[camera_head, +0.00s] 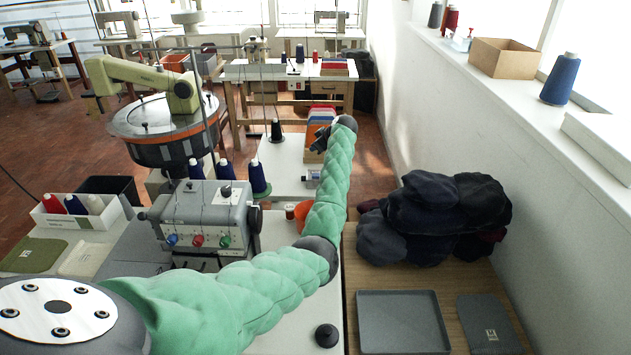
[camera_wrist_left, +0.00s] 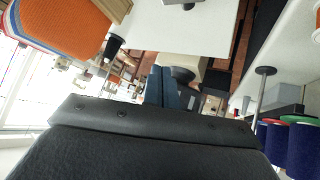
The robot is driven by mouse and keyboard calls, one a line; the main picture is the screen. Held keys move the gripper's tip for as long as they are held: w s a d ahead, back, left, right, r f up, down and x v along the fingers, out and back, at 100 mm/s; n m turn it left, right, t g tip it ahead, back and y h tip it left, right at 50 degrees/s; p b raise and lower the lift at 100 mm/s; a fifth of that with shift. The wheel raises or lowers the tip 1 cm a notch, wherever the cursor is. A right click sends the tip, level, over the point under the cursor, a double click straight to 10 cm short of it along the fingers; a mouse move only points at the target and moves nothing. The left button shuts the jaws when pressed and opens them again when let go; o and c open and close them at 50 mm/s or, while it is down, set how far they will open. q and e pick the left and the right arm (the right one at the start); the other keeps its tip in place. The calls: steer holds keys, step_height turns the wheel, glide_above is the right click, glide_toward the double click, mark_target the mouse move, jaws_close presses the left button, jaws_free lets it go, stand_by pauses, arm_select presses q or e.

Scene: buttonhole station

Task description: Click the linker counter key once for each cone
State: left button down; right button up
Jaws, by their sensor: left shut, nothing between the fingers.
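The linker (camera_head: 165,128) is the round machine with a green arm at the left in the head view. A small grey device (camera_head: 312,179) sits on the white table (camera_head: 280,157) below my left forearm; I cannot tell whether it is the counter key. Navy cones (camera_head: 258,177) stand on and behind the grey machine (camera_head: 205,218), and two show at the right of the left wrist view (camera_wrist_left: 303,150). A black cone (camera_head: 276,131) stands on the white table. My left gripper (camera_head: 319,141) is shut and empty, beside the folded fabrics; its fingers show dark in the left wrist view (camera_wrist_left: 162,88).
Folded coloured fabrics (camera_head: 320,117) are stacked by the gripper. A cone box (camera_head: 75,213) is at left. A dark garment pile (camera_head: 435,217), a grey tray (camera_head: 402,320) and the wall bound the right side.

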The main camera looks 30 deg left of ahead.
mark_target(318, 176)
arm_select(q)
steer(key=n, duration=0.5)
steer(key=shift+w+d+f, duration=0.3)
steer(key=shift+d+f, duration=0.05)
steer(key=shift+d, duration=0.05)
arm_select(e)
steer(key=shift+d, duration=0.1)
arm_select(q)
steer(key=shift+f, duration=0.15)
steer(key=shift+f, duration=0.15)
